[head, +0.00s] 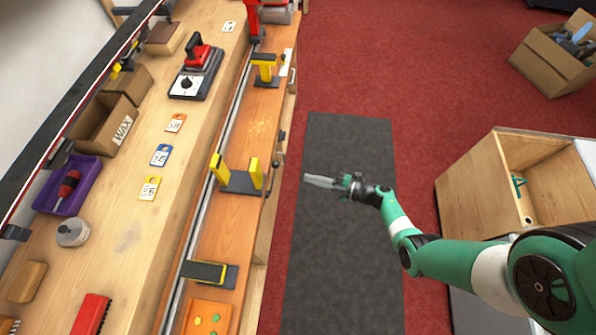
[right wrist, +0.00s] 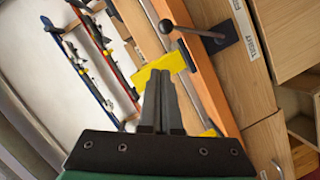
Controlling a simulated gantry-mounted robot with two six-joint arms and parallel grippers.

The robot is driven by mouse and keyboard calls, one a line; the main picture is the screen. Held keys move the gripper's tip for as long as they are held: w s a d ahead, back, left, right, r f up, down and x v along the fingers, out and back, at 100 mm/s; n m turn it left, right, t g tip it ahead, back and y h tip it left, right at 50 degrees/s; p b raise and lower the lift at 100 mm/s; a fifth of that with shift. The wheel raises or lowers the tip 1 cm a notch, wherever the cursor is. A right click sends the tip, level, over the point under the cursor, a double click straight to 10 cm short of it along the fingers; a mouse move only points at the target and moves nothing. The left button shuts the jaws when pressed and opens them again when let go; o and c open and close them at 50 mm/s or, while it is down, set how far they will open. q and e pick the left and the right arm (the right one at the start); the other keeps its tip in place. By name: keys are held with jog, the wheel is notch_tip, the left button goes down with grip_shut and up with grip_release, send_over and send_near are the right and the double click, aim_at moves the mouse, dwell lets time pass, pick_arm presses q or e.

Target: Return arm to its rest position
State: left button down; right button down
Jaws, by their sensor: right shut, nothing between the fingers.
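My right gripper (head: 322,182) is in the head view, at the end of my green and white right arm (head: 398,222). It is held over the dark grey floor mat (head: 345,270), to the right of the bench and apart from it. In the right wrist view its two fingers (right wrist: 161,95) are together with nothing between them. The bench edge and a yellow bench fitting (right wrist: 160,70) show beyond the fingertips. My left gripper is not in view.
The wooden bench (head: 130,235) fills the left, with yellow-jawed holders (head: 240,182) along its edge. A wooden cabinet (head: 490,190) stands right of the mat, close to my arm. A cardboard box (head: 545,65) sits at top right. Red carpet (head: 400,60) is clear behind the mat.

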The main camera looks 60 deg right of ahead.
jog(key=shift+s+d+r, duration=0.1)
jog(key=shift+s+d, duration=0.05)
jog(key=shift+s, duration=0.45)
